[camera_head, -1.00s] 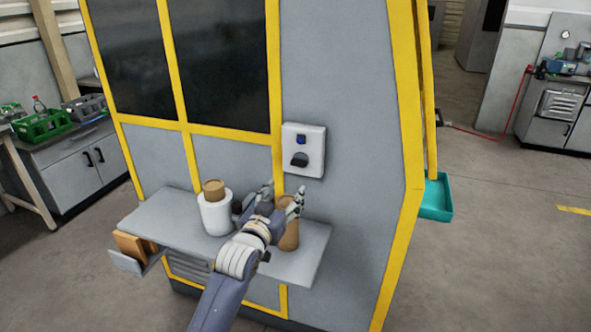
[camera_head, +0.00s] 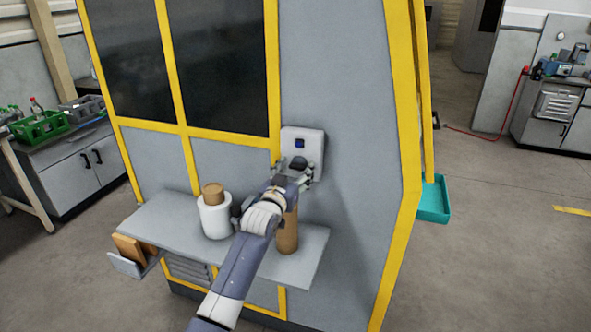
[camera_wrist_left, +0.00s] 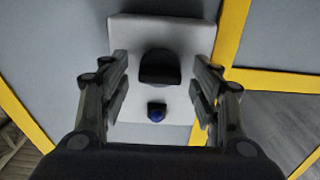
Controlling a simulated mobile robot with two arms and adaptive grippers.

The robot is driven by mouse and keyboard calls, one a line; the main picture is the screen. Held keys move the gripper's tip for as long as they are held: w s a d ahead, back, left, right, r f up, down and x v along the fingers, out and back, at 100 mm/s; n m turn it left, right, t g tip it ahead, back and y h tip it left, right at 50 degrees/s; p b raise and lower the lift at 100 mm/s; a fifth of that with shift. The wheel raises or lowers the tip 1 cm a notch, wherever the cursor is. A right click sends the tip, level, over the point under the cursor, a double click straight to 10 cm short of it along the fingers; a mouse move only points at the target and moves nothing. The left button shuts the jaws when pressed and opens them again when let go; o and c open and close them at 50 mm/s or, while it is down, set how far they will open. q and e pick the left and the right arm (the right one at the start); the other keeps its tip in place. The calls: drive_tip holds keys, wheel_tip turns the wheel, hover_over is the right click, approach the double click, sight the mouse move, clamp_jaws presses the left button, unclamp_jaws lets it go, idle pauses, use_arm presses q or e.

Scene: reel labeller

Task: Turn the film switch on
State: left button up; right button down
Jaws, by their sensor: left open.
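The film switch is a black knob (camera_head: 298,163) on a white box (camera_head: 315,146) fixed to the grey panel of the machine. A small blue button (camera_head: 300,143) sits above it on the same box. My left gripper (camera_head: 295,170) is open at the lower part of the box and partly covers the knob. In the left wrist view the knob (camera_wrist_left: 160,68) lies ahead between the two spread fingers of the left gripper (camera_wrist_left: 161,82), with a gap on both sides. The blue button (camera_wrist_left: 157,112) is nearer the palm there. My right gripper is not in view.
A shelf (camera_head: 160,222) juts out below the box. It carries a white roll (camera_head: 215,217) with a brown core and a brown cylinder (camera_head: 288,232), close under my left arm. A teal tray (camera_head: 434,200) hangs at the machine's right side.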

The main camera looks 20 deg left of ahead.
use_arm(q)
drive_tip(key=shift+w, duration=0.15)
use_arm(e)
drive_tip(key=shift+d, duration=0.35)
use_arm(q)
drive_tip(key=c, duration=1.1)
drive_tip(key=shift+o, duration=0.2)
drive_tip(key=shift+m, duration=0.3)
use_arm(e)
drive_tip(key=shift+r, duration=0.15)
use_arm(q)
drive_tip(key=m+p, duration=0.1)
drive_tip(key=m, duration=0.7)
drive_tip(key=shift+p, duration=0.3)
drive_tip(key=m, duration=0.5)
drive_tip(key=shift+p, duration=0.3)
drive_tip(key=shift+m, duration=2.1)
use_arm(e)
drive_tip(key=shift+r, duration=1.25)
